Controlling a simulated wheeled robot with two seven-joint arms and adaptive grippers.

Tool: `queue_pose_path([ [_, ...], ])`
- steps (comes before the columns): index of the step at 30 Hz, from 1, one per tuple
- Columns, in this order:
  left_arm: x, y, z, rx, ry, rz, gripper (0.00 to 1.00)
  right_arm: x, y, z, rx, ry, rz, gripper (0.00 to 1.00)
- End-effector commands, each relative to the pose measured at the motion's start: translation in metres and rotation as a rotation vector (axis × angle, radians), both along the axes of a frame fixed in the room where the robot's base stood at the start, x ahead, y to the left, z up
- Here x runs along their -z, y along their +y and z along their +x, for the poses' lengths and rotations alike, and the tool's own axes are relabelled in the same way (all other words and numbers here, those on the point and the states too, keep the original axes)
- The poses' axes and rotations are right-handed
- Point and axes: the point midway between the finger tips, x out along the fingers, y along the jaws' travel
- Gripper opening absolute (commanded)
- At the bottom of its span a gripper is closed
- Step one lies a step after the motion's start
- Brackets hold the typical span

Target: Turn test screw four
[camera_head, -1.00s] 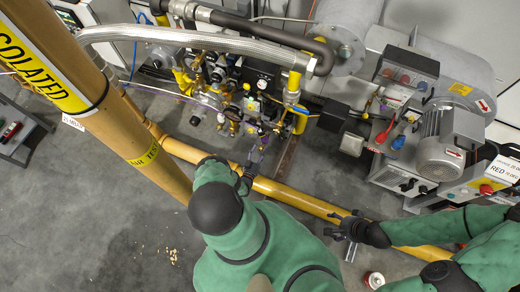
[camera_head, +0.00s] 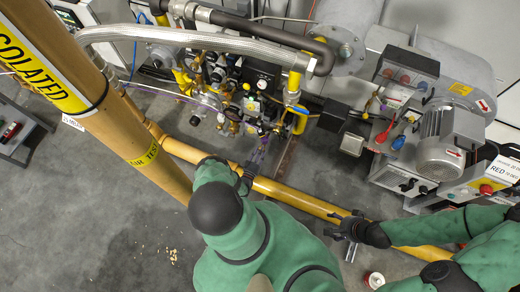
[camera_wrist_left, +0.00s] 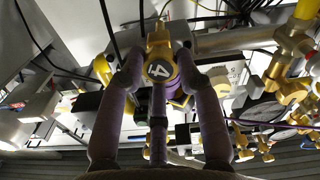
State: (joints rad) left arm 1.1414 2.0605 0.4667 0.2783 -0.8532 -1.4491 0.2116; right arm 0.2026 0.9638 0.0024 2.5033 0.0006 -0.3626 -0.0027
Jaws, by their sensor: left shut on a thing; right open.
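In the left wrist view, a brass fitting with a round tag marked 4 (camera_wrist_left: 160,70), test screw four, sits between my left gripper's fingers. My left gripper (camera_wrist_left: 158,82) is shut on it, with a finger on each side and one below. A purple part shows just behind the tag. In the head view, my left gripper (camera_head: 258,158) reaches to the front of the valve assembly (camera_head: 225,90); the screw itself is too small to make out there. My right gripper (camera_head: 340,228) is open and empty beside the yellow floor pipe, well away from the valves.
A thick yellow pipe (camera_head: 110,110) with an ISOLATED label rises at the left. A yellow pipe (camera_head: 285,195) runs low across the floor under my arms. A braided hose (camera_head: 190,36) spans above the valves. A grey motor (camera_head: 448,145) stands at the right. A small can (camera_head: 374,280) is on the floor.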

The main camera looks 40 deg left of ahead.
Motion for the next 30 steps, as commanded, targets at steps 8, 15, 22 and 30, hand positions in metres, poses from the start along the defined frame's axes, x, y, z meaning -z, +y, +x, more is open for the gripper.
queue_pose_path([
  [8,-0.0037,0.0036,0.0013,-0.002,-0.027,-0.049,0.02,-0.0003,0.0000,-0.0001,0.000,0.000,0.000,0.69],
  [15,-0.0039,0.0042,0.0015,-0.002,-0.027,-0.046,0.49,-0.0004,0.0000,0.0000,0.000,0.000,0.000,0.69],
  [22,-0.0023,0.0024,0.0008,-0.001,-0.023,-0.049,0.58,-0.0002,0.0000,0.0000,0.000,0.000,0.000,0.69],
  [30,-0.0007,-0.0004,-0.0077,-0.002,-0.019,-0.053,0.58,-0.0001,-0.0001,0.0001,0.000,0.000,0.000,0.69],
])
